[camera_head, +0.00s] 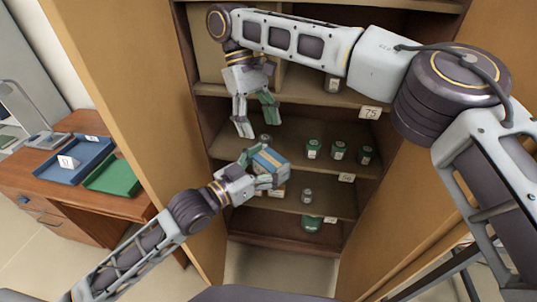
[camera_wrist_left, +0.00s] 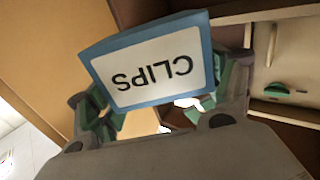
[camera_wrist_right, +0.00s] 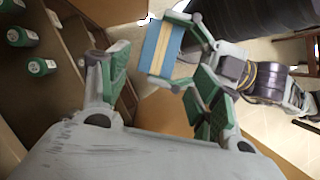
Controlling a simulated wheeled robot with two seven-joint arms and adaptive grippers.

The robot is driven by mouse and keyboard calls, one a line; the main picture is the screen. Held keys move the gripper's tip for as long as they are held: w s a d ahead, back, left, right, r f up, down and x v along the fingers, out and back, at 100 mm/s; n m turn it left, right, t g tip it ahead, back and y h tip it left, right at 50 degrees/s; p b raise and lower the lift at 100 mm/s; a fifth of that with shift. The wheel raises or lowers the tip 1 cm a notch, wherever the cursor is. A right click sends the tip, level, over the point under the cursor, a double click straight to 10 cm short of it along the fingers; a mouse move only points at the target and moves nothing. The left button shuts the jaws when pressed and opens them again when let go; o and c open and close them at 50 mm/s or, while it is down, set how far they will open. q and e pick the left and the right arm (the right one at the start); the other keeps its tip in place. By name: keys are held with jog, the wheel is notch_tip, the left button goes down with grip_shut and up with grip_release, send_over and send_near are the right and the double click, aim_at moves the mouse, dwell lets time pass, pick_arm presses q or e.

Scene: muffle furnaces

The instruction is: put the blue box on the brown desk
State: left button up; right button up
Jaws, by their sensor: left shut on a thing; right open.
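The blue box (camera_head: 270,158) with a tan stripe is held in my left gripper (camera_head: 258,170), in front of the cabinet shelves. In the left wrist view the box (camera_wrist_left: 155,62) shows a white label reading "CLIPS", upside down, between the green finger pads. It also shows in the right wrist view (camera_wrist_right: 160,48). My right gripper (camera_head: 257,122) is open and empty, just above and left of the box, fingers pointing down. The brown desk (camera_head: 115,205) stands at the left, beyond the open cabinet door, away from both grippers.
The desk carries a blue tray (camera_head: 76,165), a green tray (camera_head: 115,179) and a lamp (camera_head: 18,105). The cabinet shelves (camera_head: 300,205) hold several green jars (camera_head: 339,150). The left cabinet door (camera_head: 120,85) stands between the shelves and the desk.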

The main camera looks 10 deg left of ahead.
aim_at(269, 158)
jog(key=shift+x, duration=5.3)
jog(key=shift+c, duration=0.3)
jog(key=c, duration=0.7)
pick_arm(q)
jog(key=o, duration=1.1)
jog(key=shift+c, duration=0.2)
pick_arm(e)
jog(key=shift+c, duration=0.5)
